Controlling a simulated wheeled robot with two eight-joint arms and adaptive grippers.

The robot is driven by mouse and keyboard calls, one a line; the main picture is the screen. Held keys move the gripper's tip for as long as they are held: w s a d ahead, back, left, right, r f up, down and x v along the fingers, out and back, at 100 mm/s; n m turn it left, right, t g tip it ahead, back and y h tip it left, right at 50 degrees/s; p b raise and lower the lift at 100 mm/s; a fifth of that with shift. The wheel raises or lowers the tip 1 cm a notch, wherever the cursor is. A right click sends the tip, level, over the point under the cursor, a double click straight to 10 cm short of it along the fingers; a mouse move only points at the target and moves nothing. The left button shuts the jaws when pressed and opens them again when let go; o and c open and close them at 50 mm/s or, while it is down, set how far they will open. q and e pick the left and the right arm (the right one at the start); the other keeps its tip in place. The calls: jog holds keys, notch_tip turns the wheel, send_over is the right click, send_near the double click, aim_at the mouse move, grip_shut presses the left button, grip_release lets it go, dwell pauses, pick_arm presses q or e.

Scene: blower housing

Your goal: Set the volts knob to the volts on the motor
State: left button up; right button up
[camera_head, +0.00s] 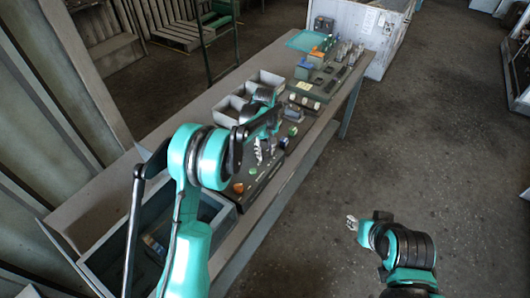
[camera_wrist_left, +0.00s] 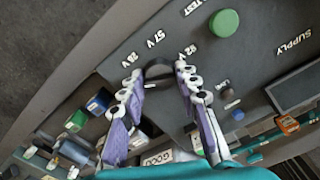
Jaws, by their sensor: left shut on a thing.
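The volts knob (camera_wrist_left: 158,72) is dark and sits on a dark panel (camera_wrist_left: 240,75) in the left wrist view. Marks around it read about 28 V, 57 V and a third value ending in 2 V. My left gripper (camera_wrist_left: 162,82) has its fingers on both sides of the knob and is shut on it. In the head view the left gripper (camera_head: 262,150) is over the panel on the bench, with the knob hidden by it. Its pointer direction is unclear. I cannot pick out the motor or its voltage. My right gripper (camera_head: 352,222) hangs over the floor, away from the bench.
A green button (camera_wrist_left: 223,23) sits near TEST on the panel, and an orange part (camera_wrist_left: 287,124) is near the screen. Grey bins (camera_head: 265,80) and another unit (camera_head: 308,95) stand farther along the bench. The floor right of the bench is clear.

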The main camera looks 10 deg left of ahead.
pick_arm(q)
jog(key=m, duration=0.4)
jog(key=shift+m+b, duration=0.3)
jog(key=shift+b, duration=0.1)
jog(key=m, duration=0.4)
jog(key=shift+m, duration=0.3)
jog(key=m+b, duration=0.1)
jog(key=m, duration=0.3)
jog(key=shift+m, duration=0.3)
jog(key=m, duration=0.4)
jog(key=shift+m, duration=0.3)
jog(key=o, duration=1.2)
jog(key=shift+c, duration=0.2)
